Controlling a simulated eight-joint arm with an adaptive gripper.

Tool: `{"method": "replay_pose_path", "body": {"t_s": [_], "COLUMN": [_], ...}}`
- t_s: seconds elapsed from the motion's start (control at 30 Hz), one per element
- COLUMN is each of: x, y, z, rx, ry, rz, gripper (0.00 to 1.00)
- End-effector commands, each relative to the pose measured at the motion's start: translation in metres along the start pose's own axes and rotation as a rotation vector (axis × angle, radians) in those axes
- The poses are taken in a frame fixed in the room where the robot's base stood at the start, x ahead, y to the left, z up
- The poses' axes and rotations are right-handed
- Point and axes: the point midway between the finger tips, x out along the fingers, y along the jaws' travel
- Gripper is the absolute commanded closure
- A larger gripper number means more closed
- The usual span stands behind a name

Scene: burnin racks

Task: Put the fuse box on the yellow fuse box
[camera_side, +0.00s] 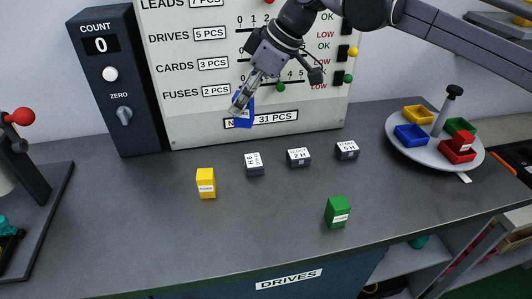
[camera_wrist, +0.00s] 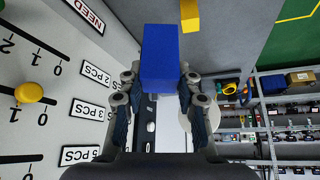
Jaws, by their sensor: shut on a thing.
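My gripper (camera_side: 252,86) is shut on a blue fuse box (camera_side: 243,110) and holds it in the air in front of the white board. In the wrist view the blue fuse box (camera_wrist: 160,58) sits between the two fingers (camera_wrist: 158,88). The yellow fuse box (camera_side: 206,184) stands upright on the dark table, below and to the left of my gripper in the side view. A yellow block shows at the top of the wrist view (camera_wrist: 190,14), beyond the blue one. A green fuse box (camera_side: 337,212) stands on the table toward the front right.
Several small labelled dark blocks, such as the middle one (camera_side: 299,158), stand in a row behind the table's middle. A round tray (camera_side: 400,150) with coloured bins stands at the right. A count box (camera_side: 113,80) stands back left. The table around the yellow fuse box is clear.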

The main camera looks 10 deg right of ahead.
Motion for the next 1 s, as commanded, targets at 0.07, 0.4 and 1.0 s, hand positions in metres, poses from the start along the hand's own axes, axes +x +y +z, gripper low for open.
{"method": "replay_pose_path", "body": {"t_s": [0.07,0.4,1.0], "x": [0.015,0.075,0.126], "y": [-0.011,-0.05,-0.062], "z": [-0.006,-0.031,-0.019], "rx": [-0.005,-0.006,-0.003], "ry": [0.0,0.0,0.0], "rz": [-0.003,-0.002,-0.001], "gripper": [0.98,0.98,0.98]}}
